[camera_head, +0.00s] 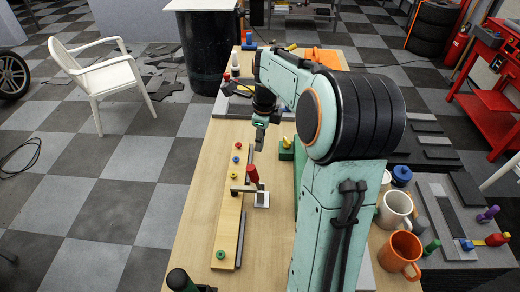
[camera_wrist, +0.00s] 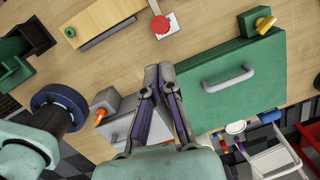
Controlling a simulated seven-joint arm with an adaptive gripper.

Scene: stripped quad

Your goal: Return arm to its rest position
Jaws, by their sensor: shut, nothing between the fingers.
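My gripper (camera_head: 259,143) hangs from the teal arm above the wooden table (camera_head: 205,190) in the head view. In the wrist view its two dark fingers (camera_wrist: 159,70) are together with nothing between them. The fingers point over bare wood, beside a green box with a grey handle (camera_wrist: 230,79). The arm is bent, with its large black-ringed joint at the centre right of the head view, and it hides part of the table.
A red-handled clamp (camera_head: 253,174) stands by a wooden board with coloured knobs (camera_head: 228,218). An orange mug (camera_head: 400,253) and a white mug (camera_head: 394,209) stand right of the arm. A white chair (camera_head: 105,80) is on the floor. The table's left strip is clear.

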